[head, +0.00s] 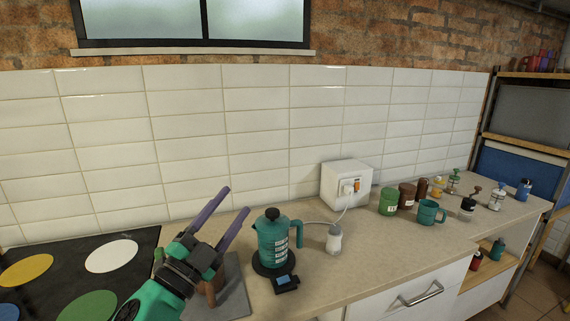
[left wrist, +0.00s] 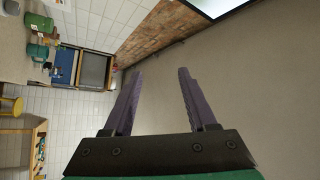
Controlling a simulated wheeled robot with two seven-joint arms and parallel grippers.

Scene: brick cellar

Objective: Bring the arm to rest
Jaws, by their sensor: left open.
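My left gripper (head: 222,218) shows in the head view at the lower left, in front of the tiled wall and left of the teal pot. Its two purple fingers are spread apart with nothing between them. In the left wrist view the same fingers (left wrist: 157,92) stand apart and empty, pointing toward a plain pale surface. The gripper appears to be raised above the counter (head: 345,270). My right gripper is not in either view.
A teal pot (head: 270,240) stands on a dark base beside a small white-capped bottle (head: 334,239). A dark board (head: 232,290) lies below my gripper. A hob (head: 70,260) with coloured discs is at left. Canisters, a teal mug (head: 428,213) and several bottles stand at right.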

